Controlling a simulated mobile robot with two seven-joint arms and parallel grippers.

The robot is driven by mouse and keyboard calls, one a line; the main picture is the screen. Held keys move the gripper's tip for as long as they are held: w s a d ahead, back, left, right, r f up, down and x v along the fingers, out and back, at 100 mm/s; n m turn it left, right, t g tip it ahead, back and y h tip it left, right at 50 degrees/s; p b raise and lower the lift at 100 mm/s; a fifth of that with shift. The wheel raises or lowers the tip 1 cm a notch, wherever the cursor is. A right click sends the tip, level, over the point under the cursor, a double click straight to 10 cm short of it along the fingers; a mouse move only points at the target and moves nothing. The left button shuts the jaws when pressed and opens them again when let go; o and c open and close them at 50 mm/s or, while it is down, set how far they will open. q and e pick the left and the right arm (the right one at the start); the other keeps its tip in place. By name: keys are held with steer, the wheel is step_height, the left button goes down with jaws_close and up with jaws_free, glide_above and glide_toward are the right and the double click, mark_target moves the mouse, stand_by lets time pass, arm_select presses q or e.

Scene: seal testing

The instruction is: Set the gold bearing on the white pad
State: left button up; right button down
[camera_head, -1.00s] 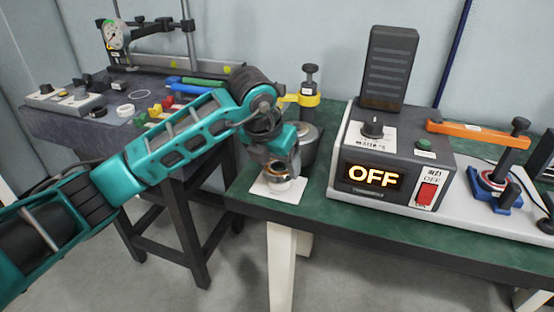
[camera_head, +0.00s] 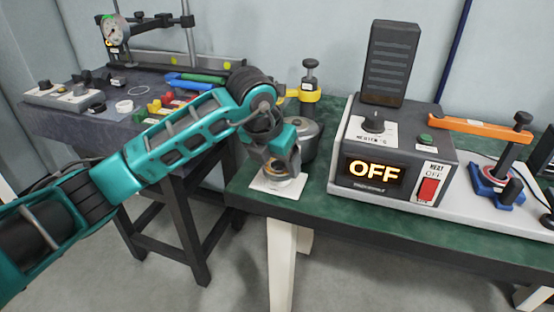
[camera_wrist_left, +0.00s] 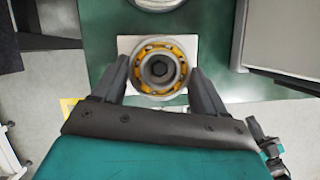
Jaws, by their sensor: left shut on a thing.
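The gold bearing (camera_wrist_left: 160,68) is a ring with gold parts around a dark centre, between the fingers of my left gripper (camera_wrist_left: 160,80) in the left wrist view. My left gripper also shows in the head view (camera_head: 281,174), pointing down at the white pad (camera_head: 291,191) and shut on the bearing. The pad is a flat white square at the left end of the green bench, and it also shows around the bearing in the left wrist view (camera_wrist_left: 126,45). The bearing is over the pad; I cannot tell whether it touches it. My right gripper is not in view.
A grey pot (camera_head: 306,141) and a yellow-collared stand (camera_head: 308,95) are just behind the pad. The heater box (camera_head: 392,155), its display reading OFF, stands to the right on the green bench (camera_head: 440,225). The dark bench (camera_head: 60,119) at left holds a dial gauge and small parts.

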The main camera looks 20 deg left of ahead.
arm_select(q)
steer(key=o, duration=1.3)
step_height(320, 180, up, 8)
steer(key=p, duration=0.5)
